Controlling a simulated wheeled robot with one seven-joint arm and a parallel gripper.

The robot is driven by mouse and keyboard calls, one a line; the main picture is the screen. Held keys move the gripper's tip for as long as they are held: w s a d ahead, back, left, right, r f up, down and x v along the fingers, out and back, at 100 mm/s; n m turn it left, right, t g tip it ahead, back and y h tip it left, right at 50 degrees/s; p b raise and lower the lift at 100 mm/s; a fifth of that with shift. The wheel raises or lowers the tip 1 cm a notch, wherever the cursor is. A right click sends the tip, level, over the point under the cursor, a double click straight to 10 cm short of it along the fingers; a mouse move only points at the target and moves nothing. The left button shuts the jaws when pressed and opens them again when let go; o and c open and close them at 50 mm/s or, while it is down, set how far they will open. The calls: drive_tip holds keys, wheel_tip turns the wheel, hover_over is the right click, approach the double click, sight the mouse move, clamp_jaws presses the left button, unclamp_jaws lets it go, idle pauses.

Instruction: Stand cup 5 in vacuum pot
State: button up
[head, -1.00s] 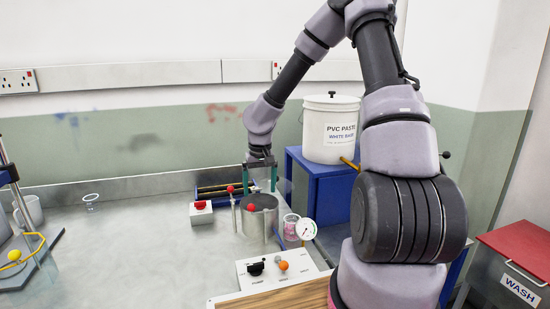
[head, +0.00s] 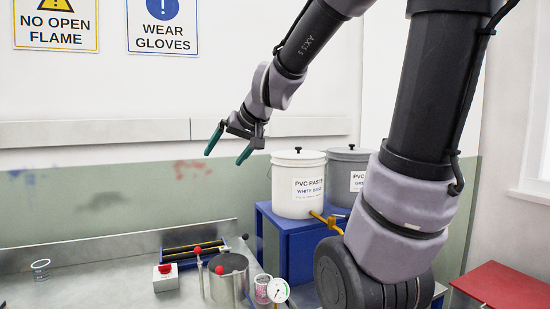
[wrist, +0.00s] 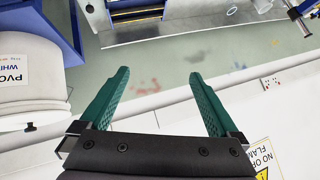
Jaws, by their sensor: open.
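No number is readable, so I cannot tell which is cup 5. My gripper (head: 226,158) is open and empty, high above the pot; its teal fingers are spread in the wrist view (wrist: 160,73).
A white paste bucket (head: 298,190) and a grey one (head: 347,170) stand on a blue stand (head: 295,238) at the right. A red-button box (head: 165,278), a roller rack (head: 193,254) and a gauge (head: 278,290) surround the pot. The bench's left is mostly bare.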

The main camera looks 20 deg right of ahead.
drive_tip(key=s+d+m+h, duration=0.1)
drive_tip(key=s+d, duration=0.2)
drive_tip(key=s, duration=0.4)
drive_tip(key=s+d+m+g, duration=0.1)
drive_tip(key=s+d+m, duration=0.1)
drive_tip(key=s+d, duration=0.2)
drive_tip(key=s, duration=0.3)
drive_tip(key=shift+s+r+g+h, duration=0.25)
drive_tip(key=shift+s+g+h, duration=0.05)
drive_tip(key=shift+s+h, duration=0.1)
drive_tip(key=shift+w, duration=0.1)
